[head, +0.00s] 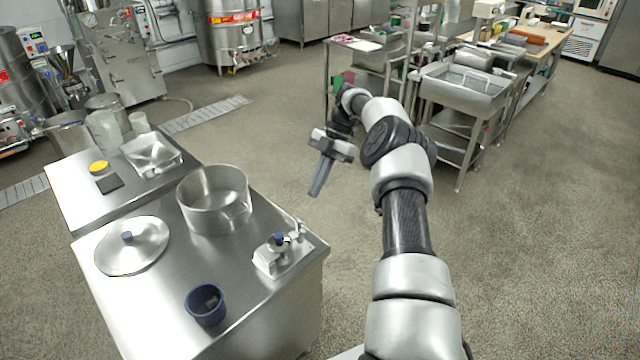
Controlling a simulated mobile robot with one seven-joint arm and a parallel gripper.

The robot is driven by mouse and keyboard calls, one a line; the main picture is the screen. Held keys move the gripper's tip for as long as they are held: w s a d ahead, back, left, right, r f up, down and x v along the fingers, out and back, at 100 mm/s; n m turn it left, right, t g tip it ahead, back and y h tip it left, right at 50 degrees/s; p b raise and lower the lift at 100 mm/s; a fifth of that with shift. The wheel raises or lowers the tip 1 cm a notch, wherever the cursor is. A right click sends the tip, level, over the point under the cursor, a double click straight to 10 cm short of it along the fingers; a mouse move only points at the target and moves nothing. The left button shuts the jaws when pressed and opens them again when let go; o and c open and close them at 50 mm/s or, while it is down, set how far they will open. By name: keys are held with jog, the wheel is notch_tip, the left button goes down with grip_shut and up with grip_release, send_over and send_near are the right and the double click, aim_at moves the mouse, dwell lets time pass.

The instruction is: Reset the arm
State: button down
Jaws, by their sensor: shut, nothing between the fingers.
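My gripper (316,189) hangs in the open air over the bare floor, to the right of the steel counter (165,290). Its fingers are together, point downward and hold nothing. My arm reaches forward from the lower right of the head view, bent at the elbow, with the wrist turned back to the left. The gripper touches nothing.
The counter carries a steel pot (215,200), a round lid (131,246), a dark blue cup (206,305) and a small metal device (280,256) with a blue knob. A steel sink stand (465,88) stands at back right. The floor (545,220) at right is clear.

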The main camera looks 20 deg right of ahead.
jog(key=shift+w+d+r, duration=0.15)
jog(key=shift+d+r, duration=0.05)
jog(key=shift+d, duration=0.35)
jog(key=a+r+m+h+p, duration=0.15)
jog(key=a+r, duration=0.25)
jog(key=r, duration=0.4)
jog(key=a+r+m+h+p, duration=0.1)
jog(key=a+r+m, duration=0.1)
jog(key=a+r, duration=0.35)
jog(key=s+a+r+m+t+h+p, duration=0.1)
jog(key=s+a+r+m, duration=0.2)
jog(key=r, duration=0.5)
jog(key=s+a+r+m+t+h+p, duration=0.1)
jog(key=s+r+m+t+h+p, duration=0.1)
jog(key=s+r, duration=0.5)
jog(key=s+a+r+m+t+h+p, duration=0.1)
jog(key=s+r+m, duration=0.3)
jog(key=s, duration=0.2)
jog(key=s+a+r+m+t+p, duration=0.1)
jog(key=s+r+m+t, duration=0.1)
jog(key=s+r+m, duration=0.3)
jog(key=s+f+m+t+p, duration=0.2)
jog(key=s+m, duration=0.3)
jog(key=s, duration=0.8)
jog(key=shift+a+f+y, duration=0.35)
jog(key=shift+f, duration=0.3)
jog(key=shift+s, duration=0.1)
